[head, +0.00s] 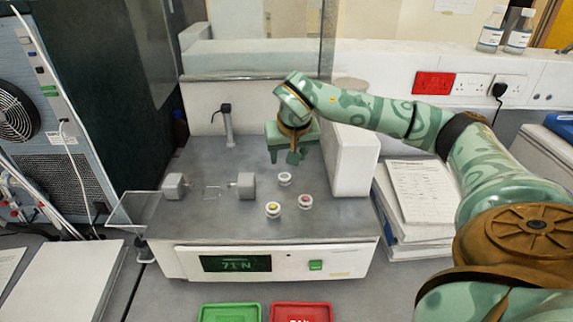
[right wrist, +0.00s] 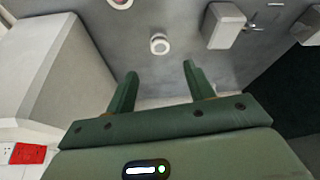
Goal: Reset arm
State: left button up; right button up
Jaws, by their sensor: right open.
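My right arm reaches in from the right in the head view. Its green gripper (head: 296,157) hangs over the back of the grey-topped tester, its fingers pointing down. In the right wrist view the two fingers (right wrist: 157,80) stand apart with nothing between them. The tester (head: 200,225) has a white body and a display reading about "71 N". A small white round piece (head: 285,179) sits on its deck in front of the gripper and also shows beyond the fingertips in the wrist view (right wrist: 160,44). My left gripper is not in view.
Two more round pieces, one yellow-centred (head: 273,210) and one red-centred (head: 305,202), stand on the deck. Two grey jaw blocks (head: 174,187) (head: 246,186) face each other at left. A white upright block (head: 354,160) stands close right of the gripper. Green (head: 230,313) and red (head: 301,313) trays lie in front.

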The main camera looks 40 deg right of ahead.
jog(key=shift+v, duration=1.05)
